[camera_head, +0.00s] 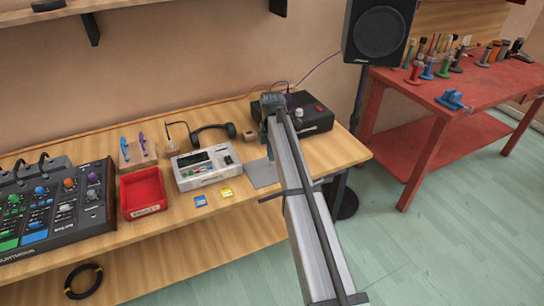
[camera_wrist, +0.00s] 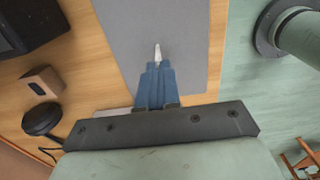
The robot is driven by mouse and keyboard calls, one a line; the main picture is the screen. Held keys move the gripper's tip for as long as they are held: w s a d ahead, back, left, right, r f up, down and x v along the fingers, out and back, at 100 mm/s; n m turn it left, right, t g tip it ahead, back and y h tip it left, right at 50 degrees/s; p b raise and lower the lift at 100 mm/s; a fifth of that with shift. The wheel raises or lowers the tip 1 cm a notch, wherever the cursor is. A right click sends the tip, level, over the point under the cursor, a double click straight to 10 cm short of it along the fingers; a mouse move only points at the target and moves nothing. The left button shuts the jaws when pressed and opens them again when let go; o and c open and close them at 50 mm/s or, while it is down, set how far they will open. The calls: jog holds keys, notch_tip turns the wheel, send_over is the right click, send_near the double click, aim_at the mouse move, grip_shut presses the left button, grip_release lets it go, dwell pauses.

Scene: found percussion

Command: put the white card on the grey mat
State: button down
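The grey mat (camera_head: 261,174) lies on the wooden bench near its front right edge, partly hidden by my arm in the head view. In the wrist view the mat (camera_wrist: 165,22) fills the top middle, beneath my gripper. My gripper (camera_wrist: 157,68) has blue fingers close together over the mat. A thin white piece (camera_wrist: 157,53), seen edge-on, stands out between the fingertips and looks like the white card. Its gap above the mat is hard to judge. In the head view the fingers and card are mostly hidden behind my arm.
A black box (camera_head: 312,118) stands behind the mat, with a wooden block (camera_wrist: 42,84) and headphones (camera_wrist: 42,119) beside it. A white device (camera_head: 205,166) stands left. A blue card (camera_head: 200,201) and a yellow card (camera_head: 227,193) lie in front of it. A red tray (camera_head: 142,191) is farther left.

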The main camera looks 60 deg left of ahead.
jog(key=shift+f, duration=0.7)
jog(key=shift+f, duration=0.15)
jog(key=c, duration=1.4)
grip_release()
jog(key=shift+o, duration=0.2)
notch_tip(320, 180, up, 12)
